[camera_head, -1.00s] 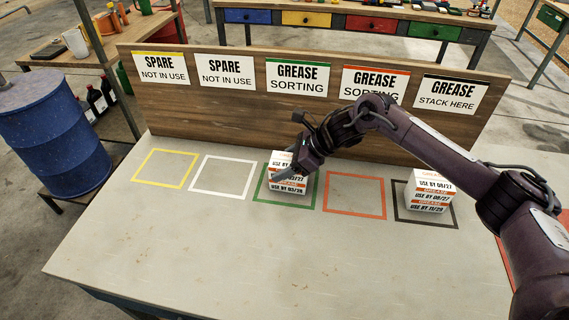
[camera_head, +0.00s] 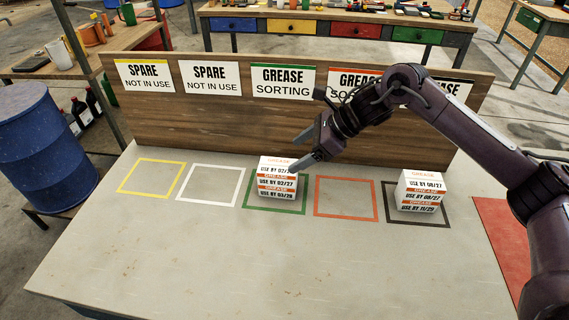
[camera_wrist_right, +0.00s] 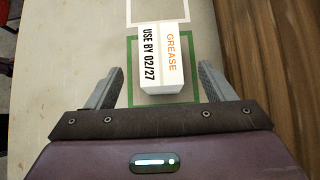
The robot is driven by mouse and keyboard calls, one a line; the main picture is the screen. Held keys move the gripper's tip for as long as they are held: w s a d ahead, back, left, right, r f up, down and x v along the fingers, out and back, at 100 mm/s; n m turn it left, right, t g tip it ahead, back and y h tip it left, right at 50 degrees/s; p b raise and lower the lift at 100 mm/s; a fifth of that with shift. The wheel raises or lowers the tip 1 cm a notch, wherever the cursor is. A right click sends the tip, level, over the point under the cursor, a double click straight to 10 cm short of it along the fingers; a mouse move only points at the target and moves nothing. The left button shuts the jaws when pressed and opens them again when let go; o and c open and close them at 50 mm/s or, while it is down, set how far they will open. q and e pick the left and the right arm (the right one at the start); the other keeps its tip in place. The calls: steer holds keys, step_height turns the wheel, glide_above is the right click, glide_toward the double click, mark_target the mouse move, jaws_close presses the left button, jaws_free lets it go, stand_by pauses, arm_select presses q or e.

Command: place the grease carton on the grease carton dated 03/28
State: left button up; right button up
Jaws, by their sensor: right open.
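A stack of white and orange grease cartons (camera_head: 277,178) stands in the green square. The top carton (camera_wrist_right: 163,58) reads USE BY 02/27 in the right wrist view. My right gripper (camera_head: 304,148) is open and empty, above and to the right of this stack. In the right wrist view the carton stack lies ahead of and between the spread fingers, apart from them. A second stack (camera_head: 420,190) in the black square reads 08/27, 08/27 and 11/29 from top to bottom. My left gripper is out of view.
The yellow (camera_head: 152,177), white (camera_head: 211,183) and red (camera_head: 346,198) squares are empty. A wooden backboard (camera_head: 160,110) with signs rises behind them; my right arm partly covers the two right signs. The front of the table (camera_head: 200,250) is clear.

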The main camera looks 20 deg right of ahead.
steer(key=shift+v, duration=1.3)
